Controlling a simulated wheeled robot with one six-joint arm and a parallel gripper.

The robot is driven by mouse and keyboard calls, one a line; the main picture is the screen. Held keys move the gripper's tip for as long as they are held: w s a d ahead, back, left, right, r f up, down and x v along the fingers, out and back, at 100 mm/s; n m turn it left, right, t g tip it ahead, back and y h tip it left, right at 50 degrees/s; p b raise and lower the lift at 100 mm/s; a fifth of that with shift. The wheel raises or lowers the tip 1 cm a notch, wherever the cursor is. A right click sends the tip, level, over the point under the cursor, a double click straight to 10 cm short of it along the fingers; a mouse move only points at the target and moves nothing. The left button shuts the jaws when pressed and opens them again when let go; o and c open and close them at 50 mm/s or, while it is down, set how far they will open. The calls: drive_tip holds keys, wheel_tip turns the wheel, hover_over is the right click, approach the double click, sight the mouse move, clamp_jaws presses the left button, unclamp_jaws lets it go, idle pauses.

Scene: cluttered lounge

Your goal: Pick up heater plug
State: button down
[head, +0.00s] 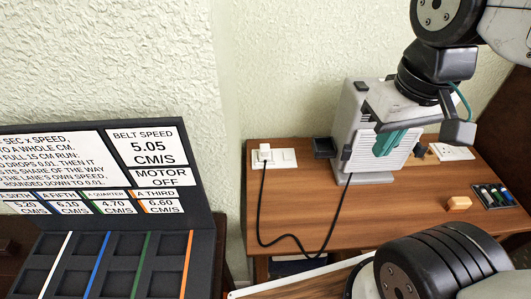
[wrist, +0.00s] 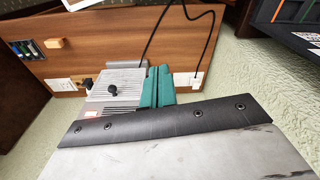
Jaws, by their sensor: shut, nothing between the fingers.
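The white heater plug (head: 264,151) sits at the left end of a white socket strip (head: 287,158) at the table's back left. Its black cable (head: 262,215) loops over the table to the grey-white heater (head: 352,115), which stands upright. My gripper (head: 385,145), with teal fingers, is shut and empty, in front of the heater in the head view and well right of the plug. In the wrist view the shut fingers (wrist: 160,72) are beside the heater (wrist: 122,80). The cable (wrist: 208,45) runs to the white socket area (wrist: 196,78); plug detail is too small there.
A black display case (head: 215,235) stands left. The table's middle is mostly clear.

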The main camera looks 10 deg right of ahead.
sight(265, 147)
idle(0.4)
